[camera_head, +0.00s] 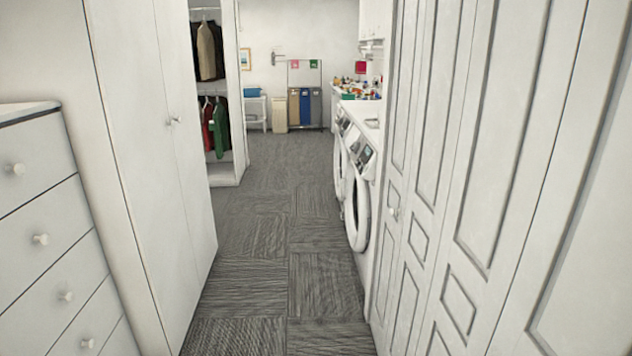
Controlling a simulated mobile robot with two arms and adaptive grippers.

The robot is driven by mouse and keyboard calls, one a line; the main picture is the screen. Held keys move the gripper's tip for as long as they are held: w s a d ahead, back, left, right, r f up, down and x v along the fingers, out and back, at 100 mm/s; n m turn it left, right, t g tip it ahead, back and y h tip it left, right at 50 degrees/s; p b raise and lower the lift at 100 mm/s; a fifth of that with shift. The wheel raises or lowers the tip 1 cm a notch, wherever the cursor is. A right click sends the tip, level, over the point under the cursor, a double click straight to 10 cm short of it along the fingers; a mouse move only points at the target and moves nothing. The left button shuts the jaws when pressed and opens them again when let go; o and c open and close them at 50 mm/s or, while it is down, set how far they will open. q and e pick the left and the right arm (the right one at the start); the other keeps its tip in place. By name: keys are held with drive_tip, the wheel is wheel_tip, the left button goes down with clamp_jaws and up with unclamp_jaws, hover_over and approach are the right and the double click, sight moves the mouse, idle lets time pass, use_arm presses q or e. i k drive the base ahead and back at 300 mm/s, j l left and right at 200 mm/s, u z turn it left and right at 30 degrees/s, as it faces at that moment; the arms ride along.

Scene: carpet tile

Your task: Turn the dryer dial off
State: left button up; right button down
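Two white front-loading machines stand in a row along the right side, seen at a steep angle. The nearer machine (360,195) shows a round door and a dark control panel (365,156) at its upper front. The farther machine (340,160) is partly hidden behind it. I cannot tell which one is the dryer, and any dial is too small to make out. Neither of my grippers shows in the head view.
A carpet-tile aisle (285,240) runs clear between white cabinets (150,130) on the left and panelled folding doors (480,150) on the right. A drawer chest (55,230) stands at near left. An open wardrobe (232,110) and sorting bins (305,108) are farther back.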

sight(354, 146)
drive_tip(key=i, duration=2.55)
drive_tip(key=j+u, duration=0.05)
drive_tip(key=j, duration=0.05)
